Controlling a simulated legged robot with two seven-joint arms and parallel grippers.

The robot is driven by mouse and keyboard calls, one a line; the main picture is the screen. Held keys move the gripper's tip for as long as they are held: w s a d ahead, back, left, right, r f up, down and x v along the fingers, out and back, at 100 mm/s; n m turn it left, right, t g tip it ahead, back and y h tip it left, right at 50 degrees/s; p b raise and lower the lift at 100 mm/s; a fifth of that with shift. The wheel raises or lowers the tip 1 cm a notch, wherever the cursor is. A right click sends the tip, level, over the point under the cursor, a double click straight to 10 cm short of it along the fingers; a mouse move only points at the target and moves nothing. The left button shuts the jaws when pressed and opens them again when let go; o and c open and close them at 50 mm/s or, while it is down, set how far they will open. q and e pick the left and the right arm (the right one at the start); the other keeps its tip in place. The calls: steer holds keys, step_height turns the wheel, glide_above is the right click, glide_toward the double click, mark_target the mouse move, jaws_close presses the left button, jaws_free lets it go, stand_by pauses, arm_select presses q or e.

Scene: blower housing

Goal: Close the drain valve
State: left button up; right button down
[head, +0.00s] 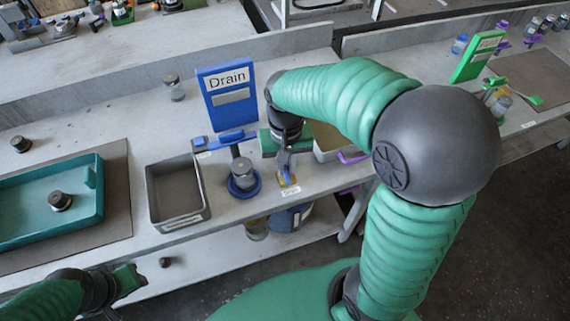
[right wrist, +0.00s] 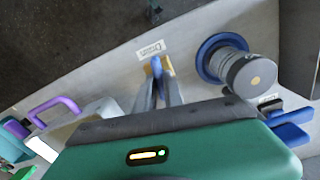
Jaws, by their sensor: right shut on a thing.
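The blue drain valve handle (head: 287,178) stands by a small yellow piece at the bench's front edge, behind a white label. In the right wrist view the handle (right wrist: 156,66) shows at my fingertips, beside the yellow piece. My right gripper (head: 285,170) reaches down over it and is shut on the handle; the fingers hide part of it. In the right wrist view the gripper (right wrist: 163,76) points at the label. The blue "Drain" sign (head: 228,95) stands upright behind. My left gripper (head: 130,281) is low at left, away from the valve; its jaws are unclear.
A grey cylinder on a blue round base (head: 244,187) stands close left of my right gripper; its base (right wrist: 207,61) shows in the right wrist view. A grey bin (head: 160,208) and teal tray (head: 28,222) lie further left. A green sign (head: 476,56) stands far right.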

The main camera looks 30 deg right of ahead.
steer(key=shift+r+p, duration=0.15)
steer(key=shift+p, duration=0.15)
steer(key=m+p, duration=0.2)
steer(key=shift+r+m, duration=0.15)
steer(key=shift+m, duration=0.15)
steer(key=m+p, duration=1)
steer(key=shift+m+p, duration=1.65)
steer(key=shift+m, duration=0.05)
steer(key=shift+f, duration=0.2)
steer(key=shift+w, duration=0.1)
steer(key=c, duration=1.5)
jaws_free()
steer(key=shift+o, duration=0.2)
steer(key=shift+a, duration=0.1)
